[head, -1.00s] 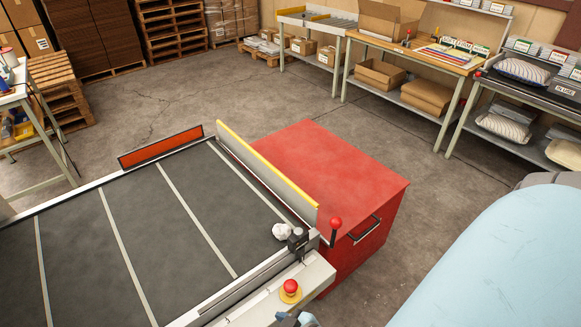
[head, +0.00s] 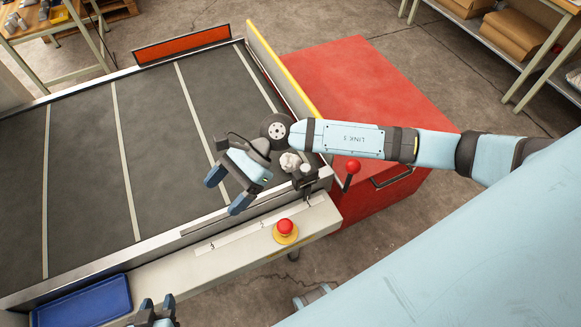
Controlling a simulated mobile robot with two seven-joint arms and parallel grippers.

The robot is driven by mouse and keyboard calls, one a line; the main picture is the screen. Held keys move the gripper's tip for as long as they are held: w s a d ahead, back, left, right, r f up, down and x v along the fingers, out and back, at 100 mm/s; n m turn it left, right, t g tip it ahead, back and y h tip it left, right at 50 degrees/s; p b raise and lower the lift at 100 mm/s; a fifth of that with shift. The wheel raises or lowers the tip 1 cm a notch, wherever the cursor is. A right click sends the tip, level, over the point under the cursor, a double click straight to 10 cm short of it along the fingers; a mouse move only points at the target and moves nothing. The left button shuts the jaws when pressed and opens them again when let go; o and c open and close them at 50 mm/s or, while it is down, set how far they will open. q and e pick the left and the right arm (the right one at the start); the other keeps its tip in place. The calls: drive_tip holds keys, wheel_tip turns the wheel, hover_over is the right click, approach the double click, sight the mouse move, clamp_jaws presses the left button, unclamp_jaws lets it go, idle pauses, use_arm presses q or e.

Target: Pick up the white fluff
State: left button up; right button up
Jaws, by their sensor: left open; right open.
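The white fluff (head: 289,162) is a small crumpled clump at the right end of the dark conveyor bed, beside the black post of the red-knobbed lever. My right gripper (head: 227,190) is open and empty over the bed, left of the fluff and apart from it. Its wrist is close above and left of the fluff. My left gripper (head: 155,302) shows only its fingertips at the bottom edge. It is open and far from the fluff; the rest of it is out of view.
The grey bed (head: 150,110) has a yellow-topped wall (head: 278,65) at right and a red cabinet (head: 370,85) behind it. A red-knobbed lever (head: 352,167) and red stop button (head: 285,227) stand near the front. A blue tray (head: 85,303) is at lower left.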

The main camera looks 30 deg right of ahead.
drive_tip(key=w+d+f+n+h+b, duration=0.1)
drive_tip(key=w+d+f+n+h, duration=0.15)
drive_tip(key=d, duration=0.25)
drive_tip(key=w+d+f+n+h, duration=0.2)
drive_tip(key=w+d+n+h, duration=0.1)
drive_tip(key=d+h, duration=0.15)
drive_tip(key=n+t+h+b, duration=0.1)
drive_tip(key=n+t+h, duration=0.2)
drive_tip(key=h, duration=0.2)
hover_over(290, 158)
drive_tip(key=f, duration=0.7)
drive_tip(key=shift+s+a+f, duration=0.1)
drive_tip(key=shift+s+f, duration=0.1)
drive_tip(key=shift+f, duration=0.2)
drive_tip(key=f, duration=0.4)
drive_tip(key=shift+w+d+f+p, duration=0.2)
drive_tip(key=shift+w+f+p, duration=0.05)
drive_tip(key=shift+f+p, duration=0.15)
drive_tip(key=shift+f, duration=0.45)
use_arm(q)
wheel_tip(290, 158, down, 2)
drive_tip(key=shift+a+f, duration=0.1)
drive_tip(key=shift+f, duration=0.05)
use_arm(e)
drive_tip(key=c, duration=1)
